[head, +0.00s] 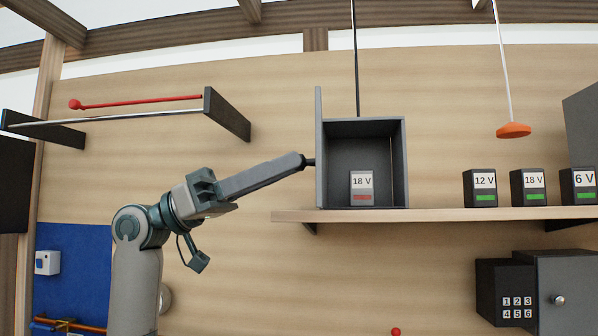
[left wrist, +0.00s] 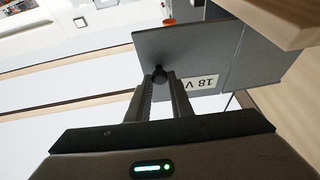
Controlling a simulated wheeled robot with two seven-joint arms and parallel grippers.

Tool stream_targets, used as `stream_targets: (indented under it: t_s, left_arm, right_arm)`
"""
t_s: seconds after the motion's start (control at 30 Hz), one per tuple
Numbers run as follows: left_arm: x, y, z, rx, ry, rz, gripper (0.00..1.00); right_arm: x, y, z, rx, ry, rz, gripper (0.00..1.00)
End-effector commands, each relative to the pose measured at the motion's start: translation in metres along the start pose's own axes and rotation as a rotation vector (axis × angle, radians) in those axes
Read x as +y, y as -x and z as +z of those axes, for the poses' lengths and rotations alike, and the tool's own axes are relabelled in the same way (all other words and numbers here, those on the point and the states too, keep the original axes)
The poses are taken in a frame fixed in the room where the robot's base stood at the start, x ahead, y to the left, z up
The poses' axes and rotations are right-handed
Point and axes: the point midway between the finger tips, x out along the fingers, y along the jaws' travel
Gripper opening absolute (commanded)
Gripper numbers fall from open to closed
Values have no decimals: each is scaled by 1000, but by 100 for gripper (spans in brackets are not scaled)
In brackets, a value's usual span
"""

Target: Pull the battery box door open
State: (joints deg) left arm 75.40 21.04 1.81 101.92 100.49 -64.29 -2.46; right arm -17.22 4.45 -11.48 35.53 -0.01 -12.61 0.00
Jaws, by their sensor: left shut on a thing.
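The grey battery box (head: 398,165) stands on the wooden shelf. Its door (head: 319,150) stands open at the left side of the box, seen nearly edge-on, so the inside shows. A grey battery marked 18 V with a red strip (head: 361,188) stands inside. My left gripper (head: 304,162) is at the left of the door, shut on its dark round knob (head: 311,162). In the left wrist view the knob (left wrist: 159,73) sits between the fingertips (left wrist: 160,82), in front of the grey door panel (left wrist: 190,45). An 18 V label shows upside down beside the fingers. My right gripper is out of view.
Several dark batteries with green strips, such as the 12 V one (head: 480,188), stand to the right on the shelf (head: 440,214). An orange pendant (head: 513,130) hangs above. A bracket with a metal rod (head: 130,118) is at upper left. A keypad box (head: 505,292) is below right.

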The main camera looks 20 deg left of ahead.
Motion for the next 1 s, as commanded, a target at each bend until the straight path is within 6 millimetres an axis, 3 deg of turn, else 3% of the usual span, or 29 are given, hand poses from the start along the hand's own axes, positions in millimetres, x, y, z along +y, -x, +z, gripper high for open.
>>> stream_targets:
  t_s: [0.4, 0.97, 1.0]
  left_arm:
    - [-15, 23, -12, 4, 80, 189, 0]
    - [-17, 26, -12, 1, 92, 223, 0]
    - [-17, 26, -12, 0, 92, 223, 29]
  right_arm:
    - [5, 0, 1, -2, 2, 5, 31]
    - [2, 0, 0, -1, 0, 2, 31]
    - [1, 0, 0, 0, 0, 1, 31]
